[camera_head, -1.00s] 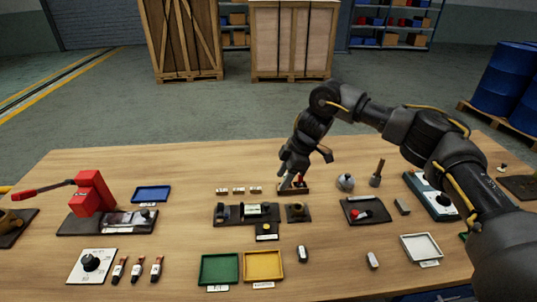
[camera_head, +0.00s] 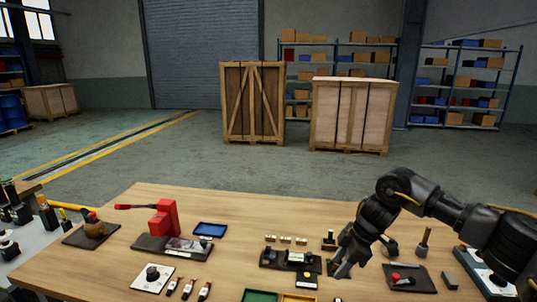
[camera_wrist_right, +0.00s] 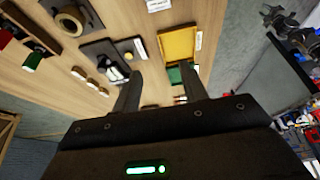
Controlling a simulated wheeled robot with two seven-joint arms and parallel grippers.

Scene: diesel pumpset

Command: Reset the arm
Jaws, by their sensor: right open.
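My right arm reaches in from the right in the head view. Its gripper (camera_head: 342,268) is open above the table (camera_head: 130,215), just right of the dark central fixture (camera_head: 280,260). In the right wrist view the two fingers of the gripper (camera_wrist_right: 160,78) stand apart with nothing between them. Beyond them are a yellow tray (camera_wrist_right: 178,45) and part of a green tray. Whether a finger touches anything on the table cannot be told. My left gripper is not in view.
A red lever press (camera_head: 163,219) and a blue tray (camera_head: 210,230) stand to the left. A small stand (camera_head: 328,243) is close behind the gripper. A dark tray with a red part (camera_head: 397,279) lies to its right. Wooden crates (camera_head: 352,115) stand behind the table.

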